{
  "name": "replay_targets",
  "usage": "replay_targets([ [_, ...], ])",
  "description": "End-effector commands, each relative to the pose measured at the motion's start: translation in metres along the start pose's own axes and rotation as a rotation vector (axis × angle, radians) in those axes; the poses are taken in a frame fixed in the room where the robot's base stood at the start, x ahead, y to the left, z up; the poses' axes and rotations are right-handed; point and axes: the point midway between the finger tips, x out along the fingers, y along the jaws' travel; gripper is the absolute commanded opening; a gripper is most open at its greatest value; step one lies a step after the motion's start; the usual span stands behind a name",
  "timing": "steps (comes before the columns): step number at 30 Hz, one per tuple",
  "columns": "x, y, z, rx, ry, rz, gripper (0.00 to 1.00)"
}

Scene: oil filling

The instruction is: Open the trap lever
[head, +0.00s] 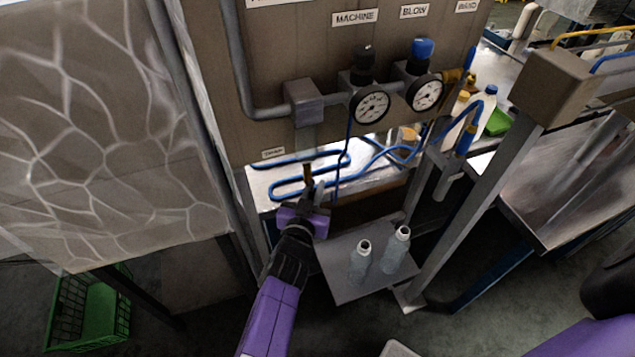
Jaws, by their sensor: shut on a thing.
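My gripper (312,192) is at the end of my purple and black arm, in the middle of the head view. It is shut at the lower end of a short brass-coloured stem, which I take as the trap lever (307,174). The stem hangs below the grey block (304,103) on the panel, to the right of a small label that seems to read DRAIN (273,153). The lever's handle and the exact contact are small and mostly hidden by the fingers.
Two gauges, under the MACHINE (355,17) and BLOW (414,11) labels, sit on the panel at the upper right. A blue hose (290,186) loops behind my gripper. Two clear bottles (361,262) stand on a low grey shelf (341,291). A slanted metal post (480,205) stands right.

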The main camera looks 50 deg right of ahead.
Motion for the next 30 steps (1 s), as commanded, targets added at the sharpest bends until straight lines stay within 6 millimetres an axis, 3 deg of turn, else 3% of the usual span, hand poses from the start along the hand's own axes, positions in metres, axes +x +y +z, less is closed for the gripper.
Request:
replay_targets([
  [6, 0.000, -0.001, 0.000, 0.003, 0.002, -0.001, 0.00],
  [7, 0.000, -0.001, 0.000, 0.003, 0.002, -0.001, 0.16],
  [10, 0.000, -0.001, 0.000, 0.002, 0.002, -0.001, 0.34],
  [21, -0.004, -0.001, 0.001, 0.001, 0.002, -0.002, 0.34],
  [30, -0.049, -0.002, 0.003, 0.003, 0.000, -0.004, 0.34],
])
